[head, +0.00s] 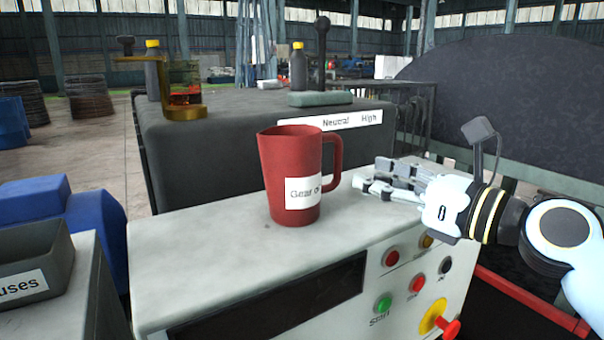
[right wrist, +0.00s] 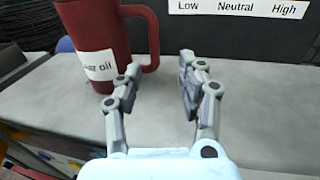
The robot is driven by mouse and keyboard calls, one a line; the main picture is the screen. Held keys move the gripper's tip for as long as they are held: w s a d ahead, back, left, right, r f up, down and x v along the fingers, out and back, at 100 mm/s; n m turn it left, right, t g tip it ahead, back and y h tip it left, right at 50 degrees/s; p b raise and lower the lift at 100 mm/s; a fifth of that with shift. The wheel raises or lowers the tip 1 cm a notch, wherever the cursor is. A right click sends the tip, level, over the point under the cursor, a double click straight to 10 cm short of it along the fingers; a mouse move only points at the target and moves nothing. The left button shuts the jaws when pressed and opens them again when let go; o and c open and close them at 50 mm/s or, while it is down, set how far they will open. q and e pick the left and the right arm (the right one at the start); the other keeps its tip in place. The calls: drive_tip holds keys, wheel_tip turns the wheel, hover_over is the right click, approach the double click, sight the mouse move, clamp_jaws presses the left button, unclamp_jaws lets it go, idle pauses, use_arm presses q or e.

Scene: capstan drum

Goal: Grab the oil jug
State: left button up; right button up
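The oil jug (head: 290,160) is a dark red pitcher with a white label, partly legible as "Gear o". It stands upright on the light console top, its handle on the right. It also shows in the right wrist view (right wrist: 92,35) at the upper left, with its handle (right wrist: 150,40) ahead of the left finger. My right gripper (head: 372,176) is to the right of the handle, low over the console. In the right wrist view its fingers (right wrist: 158,80) are spread apart with nothing between them. It appears apart from the jug. My left gripper is not in view.
The console (head: 180,255) has buttons and a red-and-yellow stop knob (head: 440,318) on its front. Behind stands a dark housing (head: 210,150) with a lever (head: 321,60), two bottles and a brass-coloured fitting (head: 185,85). A grey bin (head: 30,265) is at lower left.

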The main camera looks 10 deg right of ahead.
sight(341, 166)
drive_tip(key=x, duration=0.5)
drive_tip(key=shift+s+a+r+p, duration=0.1)
drive_tip(key=shift+a+r+p, duration=0.2)
drive_tip(key=shift+a, duration=0.1)
drive_tip(key=shift+w+a, duration=0.1)
drive_tip(key=shift+w, duration=0.1)
drive_tip(key=shift+s, duration=0.1)
drive_tip(key=shift+c, duration=0.8)
drive_tip(key=c, duration=0.4)
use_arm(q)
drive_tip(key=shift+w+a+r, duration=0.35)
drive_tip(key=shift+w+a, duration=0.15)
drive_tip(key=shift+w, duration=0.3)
use_arm(e)
clamp_jaws()
